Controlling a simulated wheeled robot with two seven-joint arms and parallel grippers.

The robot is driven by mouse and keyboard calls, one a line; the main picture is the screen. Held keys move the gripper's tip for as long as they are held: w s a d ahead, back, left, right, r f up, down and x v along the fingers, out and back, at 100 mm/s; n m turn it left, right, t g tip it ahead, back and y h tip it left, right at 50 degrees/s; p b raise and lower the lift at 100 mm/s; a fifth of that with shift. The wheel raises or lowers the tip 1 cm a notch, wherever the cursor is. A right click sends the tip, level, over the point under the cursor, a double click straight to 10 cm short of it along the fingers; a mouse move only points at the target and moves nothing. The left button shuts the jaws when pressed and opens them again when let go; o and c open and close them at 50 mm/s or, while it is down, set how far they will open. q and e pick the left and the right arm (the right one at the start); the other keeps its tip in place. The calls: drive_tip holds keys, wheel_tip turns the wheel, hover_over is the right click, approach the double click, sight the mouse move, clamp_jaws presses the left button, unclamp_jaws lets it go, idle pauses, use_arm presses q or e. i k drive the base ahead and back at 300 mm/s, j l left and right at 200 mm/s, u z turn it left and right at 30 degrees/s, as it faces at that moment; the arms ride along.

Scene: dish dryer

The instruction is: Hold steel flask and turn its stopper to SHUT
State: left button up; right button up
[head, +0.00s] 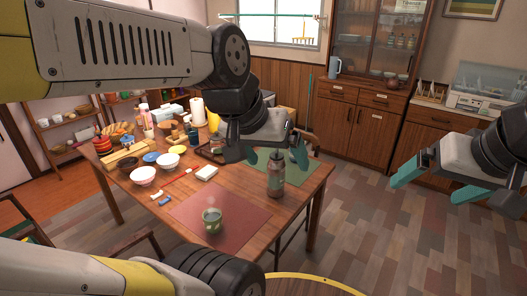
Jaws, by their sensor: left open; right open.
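The steel flask (276,182) stands upright on the wooden table (240,185), near its right edge. It has a greyish body with a pinkish band and a dark top. The stopper's setting is too small to read. My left gripper (297,156) is open and appears just above and behind the flask's top in the picture; I cannot tell whether it touches. My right gripper (424,190) is open and empty, to the right of the table over the floor, well apart from the flask.
A green mug (212,221) stands on a red mat (190,212) left of the flask. A green mat (262,160) lies behind it. Bowls (143,175), bottles and a paper roll (197,112) crowd the table's left and back. Floor is clear to the right.

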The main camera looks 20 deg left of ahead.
sight(276, 156)
drive_tip(key=u, duration=0.65)
drive_tip(key=i+l+u, duration=0.2)
drive_tip(key=l, duration=0.2)
drive_tip(key=l+u, duration=0.2)
drive_tip(key=l, duration=0.15)
drive_tip(key=i+l+u, duration=0.2)
drive_tip(key=l, duration=0.25)
